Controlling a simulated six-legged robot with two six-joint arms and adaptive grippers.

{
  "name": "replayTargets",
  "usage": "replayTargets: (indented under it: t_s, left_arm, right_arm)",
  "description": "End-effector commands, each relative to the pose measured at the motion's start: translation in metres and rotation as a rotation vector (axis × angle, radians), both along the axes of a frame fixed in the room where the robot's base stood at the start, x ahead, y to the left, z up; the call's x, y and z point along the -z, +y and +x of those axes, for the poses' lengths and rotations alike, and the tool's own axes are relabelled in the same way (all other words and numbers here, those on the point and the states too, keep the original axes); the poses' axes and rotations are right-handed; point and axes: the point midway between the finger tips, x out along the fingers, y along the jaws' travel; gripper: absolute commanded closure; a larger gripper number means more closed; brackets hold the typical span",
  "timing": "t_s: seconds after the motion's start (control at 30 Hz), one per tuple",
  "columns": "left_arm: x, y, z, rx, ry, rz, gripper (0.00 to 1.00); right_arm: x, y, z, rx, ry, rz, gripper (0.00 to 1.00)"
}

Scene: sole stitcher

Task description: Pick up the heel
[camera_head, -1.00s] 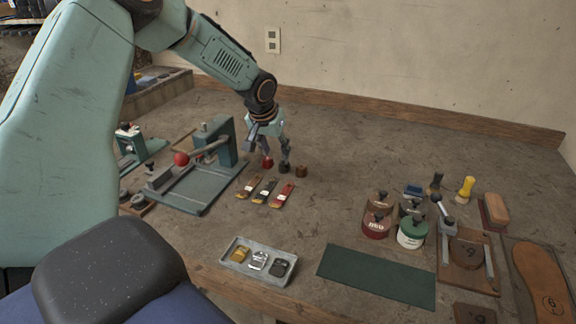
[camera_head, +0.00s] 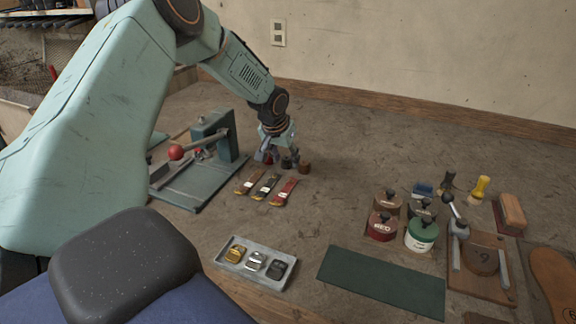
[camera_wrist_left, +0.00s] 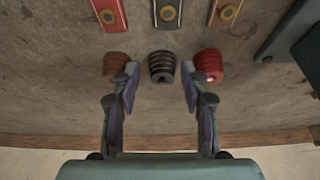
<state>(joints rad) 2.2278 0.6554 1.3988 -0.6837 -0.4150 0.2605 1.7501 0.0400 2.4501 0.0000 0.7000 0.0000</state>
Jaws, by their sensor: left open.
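Three small ridged heels stand in a row on the bench. The black heel (camera_wrist_left: 162,66) is in the middle in the left wrist view, with the brown heel (camera_wrist_left: 115,65) to its left and the red heel (camera_wrist_left: 208,62) to its right. My left gripper (camera_wrist_left: 160,77) is open and empty, its two fingertips spread to either side of the black heel, in the gaps beside the brown and red ones. In the head view the left gripper (camera_head: 276,150) hangs low over the row and partly hides it; the brown heel (camera_head: 304,168) shows clear. My right gripper is out of view.
Three striped strips (camera_head: 267,185) lie just in front of the heels. A green clamp press (camera_head: 205,165) with a red knob stands to the left. A grey tray (camera_head: 225,262) of buckles, lidded tins (camera_head: 420,240) and a green mat (camera_head: 380,283) are nearer the front and right.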

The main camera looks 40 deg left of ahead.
Motion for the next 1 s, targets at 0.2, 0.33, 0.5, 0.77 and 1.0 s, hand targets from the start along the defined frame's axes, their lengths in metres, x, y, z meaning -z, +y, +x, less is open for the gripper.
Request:
replayTargets:
  t_s: [0.2, 0.33, 0.5, 0.77, 1.0]
  left_arm:
    - [0.0113, 0.0021, 0.0064, 0.001, -0.002, 0.002, 0.56]
    - [0.0106, 0.002, 0.0071, 0.0, -0.002, 0.001, 0.56]
    - [0.0105, 0.0022, 0.0076, 0.0, -0.001, 0.0, 0.68]
    - [0.0107, 0.0022, 0.0072, 0.0, -0.001, 0.0, 0.9]
    - [0.0109, 0.0021, 0.007, 0.0, 0.0, 0.0, 0.96]
  right_arm:
    - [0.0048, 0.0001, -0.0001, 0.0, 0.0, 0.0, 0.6]
    - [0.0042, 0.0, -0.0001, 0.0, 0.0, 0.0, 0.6]
    - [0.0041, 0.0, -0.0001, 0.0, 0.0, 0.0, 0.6]
    - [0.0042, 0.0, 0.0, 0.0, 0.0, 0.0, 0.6]
    - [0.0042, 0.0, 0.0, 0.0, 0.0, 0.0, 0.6]
